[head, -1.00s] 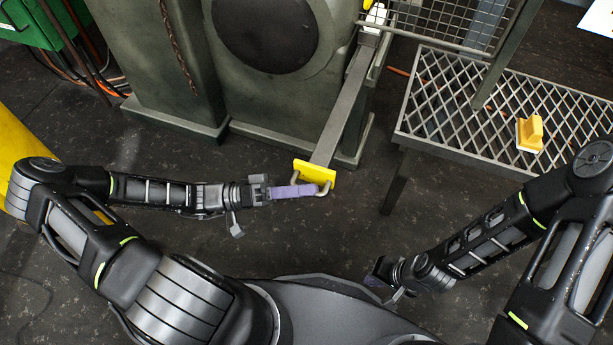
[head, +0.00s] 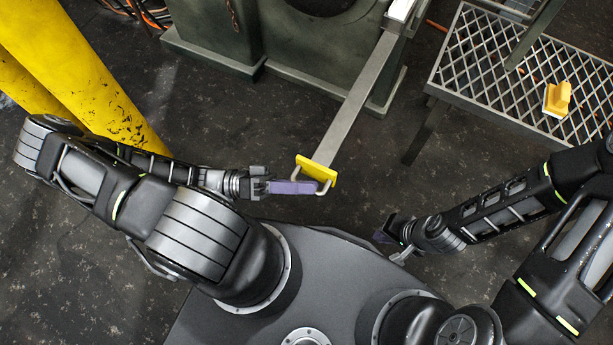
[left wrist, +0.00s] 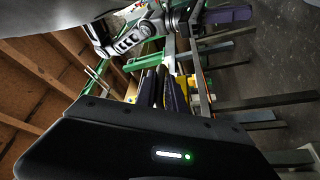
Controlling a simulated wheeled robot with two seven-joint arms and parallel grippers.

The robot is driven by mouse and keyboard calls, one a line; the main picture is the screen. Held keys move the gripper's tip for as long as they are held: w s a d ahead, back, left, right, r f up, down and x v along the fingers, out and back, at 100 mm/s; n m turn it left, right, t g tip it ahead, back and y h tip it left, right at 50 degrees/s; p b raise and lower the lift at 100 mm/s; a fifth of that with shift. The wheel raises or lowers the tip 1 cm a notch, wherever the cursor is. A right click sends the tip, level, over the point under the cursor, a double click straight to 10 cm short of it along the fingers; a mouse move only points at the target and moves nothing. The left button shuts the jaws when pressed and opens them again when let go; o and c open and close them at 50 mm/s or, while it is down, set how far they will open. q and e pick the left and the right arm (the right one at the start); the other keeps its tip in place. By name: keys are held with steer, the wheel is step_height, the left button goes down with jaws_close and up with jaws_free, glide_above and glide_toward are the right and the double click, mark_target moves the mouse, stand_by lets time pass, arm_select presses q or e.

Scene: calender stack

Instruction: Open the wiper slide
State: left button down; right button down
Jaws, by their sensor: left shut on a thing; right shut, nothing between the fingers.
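The wiper slide (head: 355,105) is a long grey bar that sticks out from the green machine towards me. Its near end has a yellow plate (head: 317,170) with a metal handle (head: 324,187). My left gripper (head: 310,187), with purple fingers, is shut on the handle. In the left wrist view the fingers (left wrist: 165,92) point away from the camera, and the grip itself is hard to make out. My right gripper (head: 385,237) is shut and empty, low over the floor to the right, apart from the slide.
The green machine (head: 280,45) stands at the back. A grated metal table (head: 470,75) is at the right, with a yellow-orange block (head: 557,99) on it. Thick yellow posts (head: 85,80) stand at the left near my left arm. Dark floor around the handle is clear.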

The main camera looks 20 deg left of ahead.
arm_select(q)
steer(key=shift+r, duration=0.15)
steer(key=c, duration=1.5)
jaws_free()
steer(key=shift+o, duration=0.2)
steer(key=shift+a, duration=0.1)
steer(key=v, duration=0.7)
steer(key=shift+a, duration=0.4)
steer(key=shift+s, duration=0.2)
